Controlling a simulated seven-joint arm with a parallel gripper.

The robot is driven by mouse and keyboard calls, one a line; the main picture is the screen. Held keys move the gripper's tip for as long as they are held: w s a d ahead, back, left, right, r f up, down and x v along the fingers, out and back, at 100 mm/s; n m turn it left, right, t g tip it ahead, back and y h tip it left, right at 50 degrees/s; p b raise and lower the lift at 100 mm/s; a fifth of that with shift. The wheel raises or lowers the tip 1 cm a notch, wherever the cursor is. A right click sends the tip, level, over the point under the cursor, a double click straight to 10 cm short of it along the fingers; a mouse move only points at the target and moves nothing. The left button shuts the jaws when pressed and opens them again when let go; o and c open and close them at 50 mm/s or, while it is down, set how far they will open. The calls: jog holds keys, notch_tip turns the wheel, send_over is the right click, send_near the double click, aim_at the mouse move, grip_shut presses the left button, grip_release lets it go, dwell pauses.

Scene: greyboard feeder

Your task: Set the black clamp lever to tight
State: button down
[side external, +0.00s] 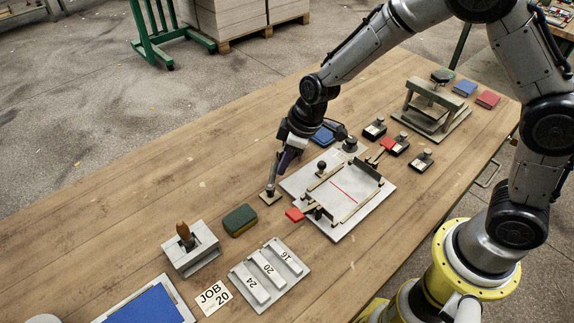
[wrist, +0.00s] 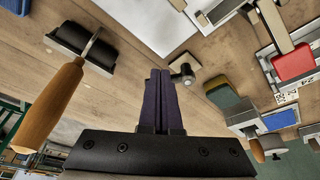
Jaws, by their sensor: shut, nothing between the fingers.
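My gripper (side external: 270,188) points down near the left corner of the pale feeder plate (side external: 345,222), its dark fingers (wrist: 160,82) shut and empty. A small pale square base (side external: 271,198) with a short metal post lies by the fingertips; it also shows in the wrist view (wrist: 190,63), beside the fingers. Whether they touch it I cannot tell. A black-knobbed upright piece (side external: 321,167) stands on the feeder plate, right of my gripper. Which of these parts is the black clamp lever, and its setting, I cannot tell. A red-ended lever (side external: 295,215) sticks out at the plate's front left.
A green block (side external: 240,219), a grey box with a wooden handle (side external: 188,249) and a numbered rack (side external: 270,275) stand at the front left. A wooden-handled tool (wrist: 55,95) lies near my gripper. Small black blocks (side external: 401,143) and a press frame (side external: 430,108) stand behind right. Bare table lies left.

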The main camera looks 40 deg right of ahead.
jog(key=n, duration=0.2)
jog(key=w+n, duration=0.1)
jog(key=w+a+n+g+y, duration=0.1)
jog(key=n, duration=0.1)
jog(key=shift+w+n, duration=0.15)
jog(key=shift+n, duration=0.15)
jog(key=n, duration=0.1)
jog(key=n+g, duration=0.1)
jog(key=shift+w+a+n, duration=0.35)
jog(key=shift+w+n, duration=0.05)
jog(key=shift+w+a, duration=0.1)
jog(key=shift+a, duration=0.05)
jog(key=shift+w+a, duration=0.1)
jog(key=shift+a, duration=0.05)
jog(key=shift+d+r, duration=0.1)
jog(key=shift+d, duration=0.35)
jog(key=d, duration=0.3)
jog(key=shift+s+r, duration=0.2)
jog(key=shift+r, duration=0.1)
jog(key=v, duration=1)
jog(key=shift+d, duration=0.15)
